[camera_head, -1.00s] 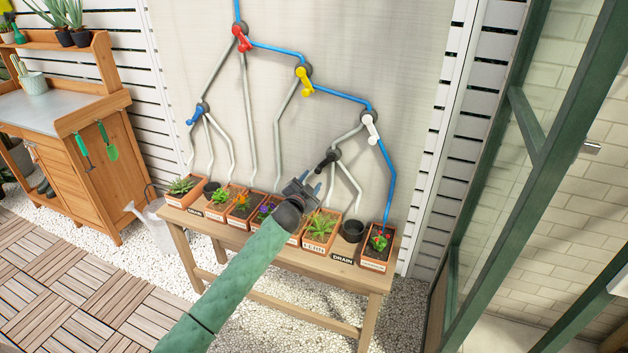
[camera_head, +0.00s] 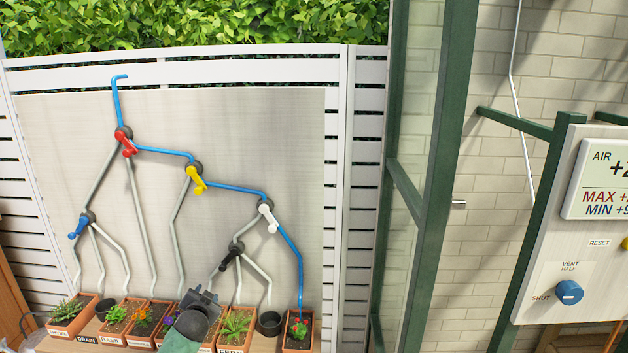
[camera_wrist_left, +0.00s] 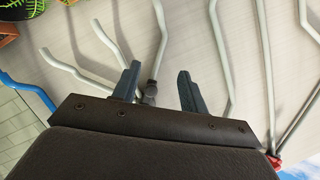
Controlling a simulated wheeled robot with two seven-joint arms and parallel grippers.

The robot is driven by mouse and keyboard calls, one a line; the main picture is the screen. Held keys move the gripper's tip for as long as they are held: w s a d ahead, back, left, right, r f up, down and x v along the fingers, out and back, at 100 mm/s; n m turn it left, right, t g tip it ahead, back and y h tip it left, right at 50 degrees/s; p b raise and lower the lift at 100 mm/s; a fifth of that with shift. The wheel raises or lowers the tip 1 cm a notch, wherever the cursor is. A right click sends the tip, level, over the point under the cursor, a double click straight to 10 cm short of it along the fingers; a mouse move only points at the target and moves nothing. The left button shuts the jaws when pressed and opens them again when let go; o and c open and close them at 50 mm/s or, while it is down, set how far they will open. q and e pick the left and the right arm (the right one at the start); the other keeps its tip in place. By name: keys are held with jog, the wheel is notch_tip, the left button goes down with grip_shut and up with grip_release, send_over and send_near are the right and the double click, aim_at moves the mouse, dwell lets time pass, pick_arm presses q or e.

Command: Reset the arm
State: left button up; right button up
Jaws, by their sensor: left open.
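My left gripper (camera_head: 203,292) is at the lower middle of the head view, in front of the pipe panel (camera_head: 60,130). In the left wrist view its two fingers (camera_wrist_left: 160,90) stand apart with nothing held between them. The black valve handle (camera_head: 230,259) is just up and right of the gripper in the head view. In the wrist view a dark valve part (camera_wrist_left: 150,92) shows behind and between the fingers; I cannot tell whether they touch it. My right gripper is not in view.
The panel carries red (camera_head: 125,141), yellow (camera_head: 196,180), white (camera_head: 268,218) and blue (camera_head: 78,229) valve handles. Several potted plants (camera_head: 298,331) line the bench below. A control board (camera_head: 545,270) with a blue knob (camera_head: 569,292) stands at the right, past a green frame (camera_head: 425,200).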

pick_arm(q)
jog(key=s+d+f+n+g+h, duration=0.1)
jog(key=s+d+f+g, duration=0.3)
jog(key=s+f, duration=0.5)
jog(key=s+d+f+n+g+h, duration=0.1)
jog(key=s+d+f+g, duration=0.3)
jog(key=s, duration=2.3)
jog(key=s+d+f+n+g+h, duration=0.1)
jog(key=s+d+f+g, duration=0.4)
jog(key=s+d+f, duration=0.5)
jog(key=s+f, duration=0.6)
jog(key=s, duration=0.2)
jog(key=shift+s+d+n, duration=0.3)
jog(key=shift+d, duration=0.05)
